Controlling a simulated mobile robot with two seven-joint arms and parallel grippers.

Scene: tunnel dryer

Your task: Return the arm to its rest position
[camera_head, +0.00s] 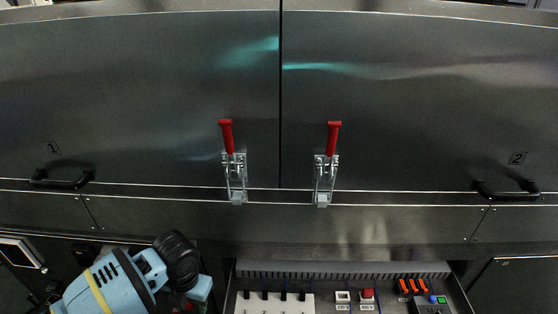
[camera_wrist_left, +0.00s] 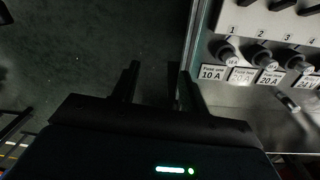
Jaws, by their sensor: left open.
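My left arm (camera_head: 112,281), light blue with a yellow band and a black joint, comes in at the lower left of the head view, in front of the machine and left of the control box. Its fingertips cannot be made out there. In the left wrist view my left gripper (camera_wrist_left: 157,72) shows two dark fingers spread apart, with nothing between them. They are over dark floor, just left of the panel edge, and appear clear of it. My right gripper is not in view.
Two steel doors carry upright red-handled clamps (camera_head: 235,172) (camera_head: 325,174) and black handles (camera_head: 62,180) (camera_head: 507,192). Below stands a control box (camera_head: 340,269) with switches. The left wrist view shows its fuse holders (camera_wrist_left: 262,55). Dark floor (camera_wrist_left: 90,45) left of it looks clear.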

